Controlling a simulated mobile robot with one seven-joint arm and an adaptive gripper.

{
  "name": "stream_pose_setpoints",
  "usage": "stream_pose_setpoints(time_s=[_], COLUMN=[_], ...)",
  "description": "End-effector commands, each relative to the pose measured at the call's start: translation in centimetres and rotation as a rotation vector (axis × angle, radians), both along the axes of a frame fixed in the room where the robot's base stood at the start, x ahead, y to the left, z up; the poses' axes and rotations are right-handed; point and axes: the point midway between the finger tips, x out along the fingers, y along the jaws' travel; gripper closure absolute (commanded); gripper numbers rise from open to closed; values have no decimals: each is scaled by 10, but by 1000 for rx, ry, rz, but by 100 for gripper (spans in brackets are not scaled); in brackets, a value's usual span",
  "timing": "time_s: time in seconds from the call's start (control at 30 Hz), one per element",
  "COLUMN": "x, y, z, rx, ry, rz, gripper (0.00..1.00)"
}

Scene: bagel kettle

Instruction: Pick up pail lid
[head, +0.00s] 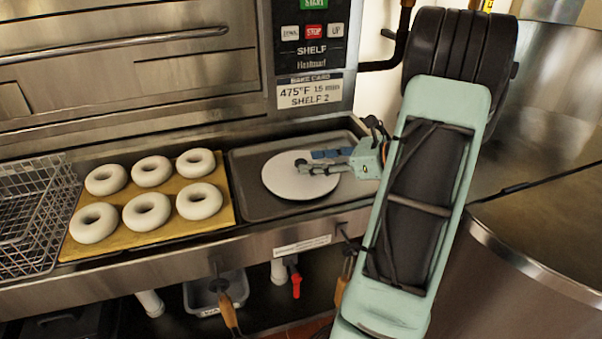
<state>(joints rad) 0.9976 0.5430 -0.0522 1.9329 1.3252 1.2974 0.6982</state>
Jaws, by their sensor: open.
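A flat, round, pale disc (285,185), which looks like the pail lid, lies on a dark tray (250,211) on the steel counter. My gripper (308,161) comes in from the right, over the upper right part of the disc. Its fingers are apart, one with a blue part and one grey, and it is open. The fingers hide part of the disc. I cannot tell whether the fingertips touch the disc or hover just above it.
Several pale bagels (147,211) lie on a tan board (165,237) to the left. A wire basket (30,215) stands at the far left. A steel oven (120,75) rises behind the counter. A large steel kettle (530,285) is at the right, beside my arm.

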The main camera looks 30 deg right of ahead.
Motion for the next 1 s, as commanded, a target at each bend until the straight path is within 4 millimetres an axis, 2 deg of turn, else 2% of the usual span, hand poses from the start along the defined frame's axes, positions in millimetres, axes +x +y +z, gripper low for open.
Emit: stream_pose_setpoints(time_s=[0.33, 0.6, 1.0], x=[38, 42, 42], y=[17, 19, 19], z=[-18, -20, -20], rx=[-2, -3, -3], ry=[0, -1, -1], rz=[3, 0, 0], gripper=[57, 57, 100])
